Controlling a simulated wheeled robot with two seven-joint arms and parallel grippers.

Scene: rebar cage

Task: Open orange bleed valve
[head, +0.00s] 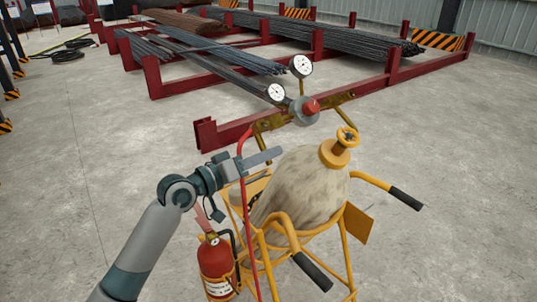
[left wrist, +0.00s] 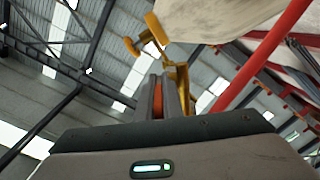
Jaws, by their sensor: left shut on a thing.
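My left gripper (head: 272,154) reaches in from the left, beside the pale blasting pot (head: 305,185) in its yellow frame. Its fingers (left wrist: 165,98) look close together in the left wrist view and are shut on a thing. The grip itself is mostly hidden, and the orange piece cannot be made out in the head view. Brass-yellow fittings (left wrist: 178,78) stand just beyond the fingers. My right gripper is in neither view.
A red hose (head: 243,180) arches close by my left gripper. Two gauges (head: 301,66) and a red knob (head: 311,106) stand above the pot. A fire extinguisher (head: 216,262) stands at lower left.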

